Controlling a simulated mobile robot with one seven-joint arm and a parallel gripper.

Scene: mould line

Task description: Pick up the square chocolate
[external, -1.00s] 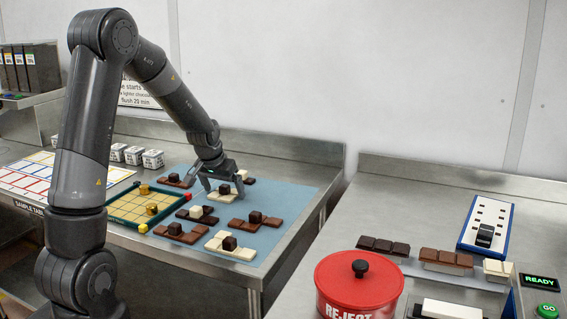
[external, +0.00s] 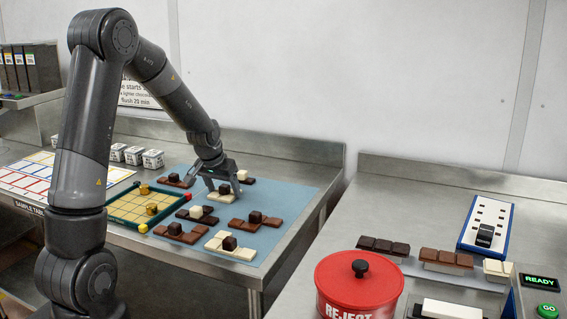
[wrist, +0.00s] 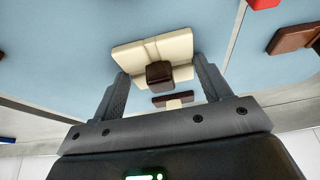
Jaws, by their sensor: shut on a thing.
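A square cream chocolate (wrist: 138,55) with a seam across it and a dark brown cube (wrist: 160,74) on top is between my fingers in the wrist view. My gripper (wrist: 162,85) has one finger on either side of it. In the external view my gripper (external: 223,191) is low over the blue mat (external: 285,203), shut on the square chocolate.
Other chocolates stand close by: a cream-topped dark one (external: 199,214) in front, a dark-cubed brown one (external: 255,219) and a cream one (external: 231,246). A green-framed board (external: 140,208) is to the left. A red reject tub (external: 350,285) is on the right bench.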

